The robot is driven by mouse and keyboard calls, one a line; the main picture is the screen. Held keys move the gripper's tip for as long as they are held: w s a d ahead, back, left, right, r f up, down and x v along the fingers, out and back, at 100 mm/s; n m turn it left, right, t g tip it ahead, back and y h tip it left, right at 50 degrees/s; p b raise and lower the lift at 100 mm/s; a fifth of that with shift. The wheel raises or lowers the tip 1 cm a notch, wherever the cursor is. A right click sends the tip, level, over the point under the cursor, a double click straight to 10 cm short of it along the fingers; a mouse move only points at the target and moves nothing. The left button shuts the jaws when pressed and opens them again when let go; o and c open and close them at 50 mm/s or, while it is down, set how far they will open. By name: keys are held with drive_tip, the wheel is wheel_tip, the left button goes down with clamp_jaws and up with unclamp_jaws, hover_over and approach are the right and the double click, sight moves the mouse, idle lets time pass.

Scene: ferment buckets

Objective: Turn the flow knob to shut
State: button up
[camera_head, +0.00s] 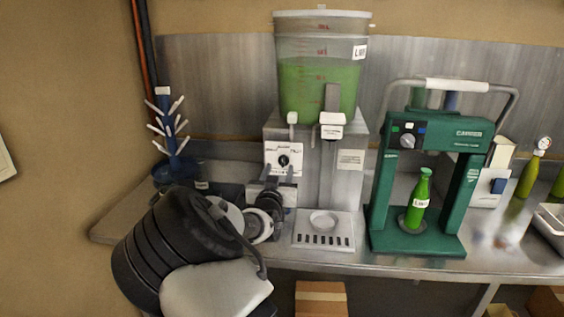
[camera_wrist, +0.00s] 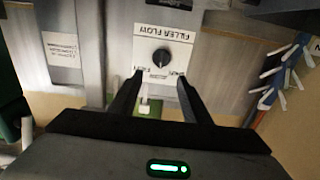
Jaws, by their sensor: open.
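The flow knob (camera_wrist: 161,57) is a small round black knob on a white plate (camera_wrist: 164,45) marked FILLER FLOW, which appears upside down in the wrist view. In the head view the knob (camera_head: 284,160) sits on the front of the grey filler, below the bucket. My gripper (camera_wrist: 160,79) is open, with its two dark fingers apart and pointing at the plate. The fingertips lie on either side of the knob's line, a little short of it, and nothing is between them. In the head view my gripper (camera_head: 271,180) is just below the knob. The knob's exact setting is too small to read.
A clear bucket of green liquid (camera_head: 319,88) stands on top of the filler. A drip tray (camera_head: 323,231) lies below. A green capping press (camera_head: 425,180) with a bottle (camera_head: 418,200) stands to the right. A blue bottle tree (camera_head: 172,135) stands to the left.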

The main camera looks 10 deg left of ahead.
sight(283, 159)
drive_tip(key=w, duration=0.7)
drive_tip(key=shift+d, duration=0.1)
drive_tip(key=c, duration=1)
